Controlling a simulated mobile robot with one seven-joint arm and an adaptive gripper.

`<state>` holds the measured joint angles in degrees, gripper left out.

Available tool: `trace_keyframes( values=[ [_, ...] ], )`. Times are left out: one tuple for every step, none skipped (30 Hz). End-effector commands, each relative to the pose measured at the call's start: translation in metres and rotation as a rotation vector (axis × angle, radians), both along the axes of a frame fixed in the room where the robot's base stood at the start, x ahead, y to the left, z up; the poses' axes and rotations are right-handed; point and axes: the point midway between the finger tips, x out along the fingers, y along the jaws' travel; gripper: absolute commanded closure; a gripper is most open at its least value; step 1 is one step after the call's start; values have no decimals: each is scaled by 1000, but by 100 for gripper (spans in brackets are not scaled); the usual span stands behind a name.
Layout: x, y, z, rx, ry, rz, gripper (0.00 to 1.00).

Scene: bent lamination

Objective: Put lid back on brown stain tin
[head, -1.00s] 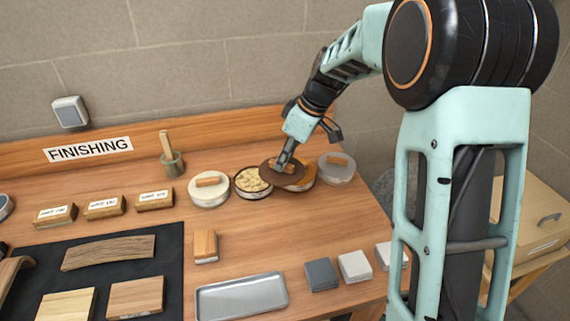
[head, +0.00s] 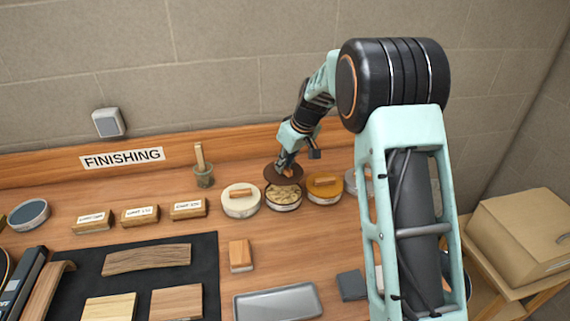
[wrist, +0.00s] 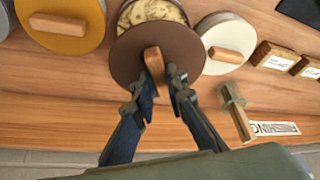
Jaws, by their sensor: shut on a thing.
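My gripper (head: 286,163) is shut on the wooden handle (wrist: 154,62) of a round brown lid (wrist: 186,46), which also shows in the head view (head: 271,173). The open tin (head: 284,206) has mottled cream and brown contents. In the head view the lid is just behind the tin. In the wrist view the lid overlaps the near edge of the open tin (wrist: 153,10), hiding part of it. I cannot tell the height gap between lid and tin.
A white-lidded tin (head: 241,205) stands left of the open tin, an amber-lidded tin (head: 325,194) right, and a grey-lidded one (head: 352,181) beyond it. A brush in a pot (head: 203,174) stands at the back left.

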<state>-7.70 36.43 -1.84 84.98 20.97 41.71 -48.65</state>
Motion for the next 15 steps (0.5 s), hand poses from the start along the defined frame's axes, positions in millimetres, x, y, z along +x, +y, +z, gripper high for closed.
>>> trace_keyframes(
  values=[
    [0,0,-3,-1,1,0,100],
    [0,0,-5,-1,0,1,100],
    [0,0,-7,-1,0,1,100],
    [0,0,-9,-1,0,1,100],
    [0,0,-12,-1,0,1,100],
    [-1,0,-15,-1,0,1,100],
    [-1,0,-18,-1,2,1,100],
    [-1,0,-20,-1,2,1,100],
    [-1,0,-24,-1,2,0,100],
    [-1,0,-28,0,3,1,100],
    [-1,0,-31,0,3,1,100],
    [-1,0,-35,-1,3,1,100],
    [-1,0,-38,-1,2,0,100],
    [-1,-1,-41,-1,2,1,100],
    [-1,-1,-46,-2,1,1,100]
  ],
)
